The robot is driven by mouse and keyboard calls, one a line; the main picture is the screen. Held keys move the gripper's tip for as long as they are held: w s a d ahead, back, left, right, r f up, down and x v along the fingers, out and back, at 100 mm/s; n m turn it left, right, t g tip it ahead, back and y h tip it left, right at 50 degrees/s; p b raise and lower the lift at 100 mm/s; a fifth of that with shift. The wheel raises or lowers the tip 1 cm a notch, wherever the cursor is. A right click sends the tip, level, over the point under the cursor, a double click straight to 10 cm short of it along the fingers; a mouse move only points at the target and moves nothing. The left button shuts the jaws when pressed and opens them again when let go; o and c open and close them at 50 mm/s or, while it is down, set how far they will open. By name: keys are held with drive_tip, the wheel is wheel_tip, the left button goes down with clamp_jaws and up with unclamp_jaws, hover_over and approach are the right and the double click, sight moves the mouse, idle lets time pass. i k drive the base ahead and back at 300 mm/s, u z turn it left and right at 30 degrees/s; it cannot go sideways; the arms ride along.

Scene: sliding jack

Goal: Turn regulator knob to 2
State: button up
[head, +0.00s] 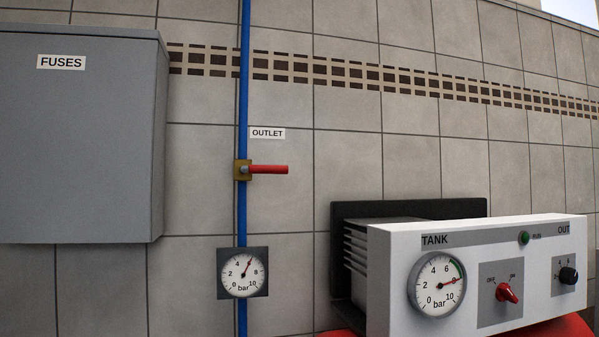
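The black regulator knob (568,276) is at the right end of the white tank panel (400,265), under the label OUT. A small scale surrounds it, with a 4 and a 6 readable above the knob. The knob is too small for me to tell which number it points to. The OUT area has no gauge beside the knob. My gripper is not in view.
A red switch knob (507,293) and green RUN lamp (523,238) sit left of the regulator knob. A blue pipe (243,100) carries a red OUTLET handle (268,169), standing crosswise, and a gauge (242,273). A grey FUSES box (80,150) is at left.

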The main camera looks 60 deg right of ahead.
sight(569, 276)
drive_tip(key=z, duration=3.6)
drive_tip(key=k, duration=0.55)
drive_tip(key=z, duration=1)
drive_tip(key=i, duration=0.85)
drive_tip(key=u, duration=0.65)
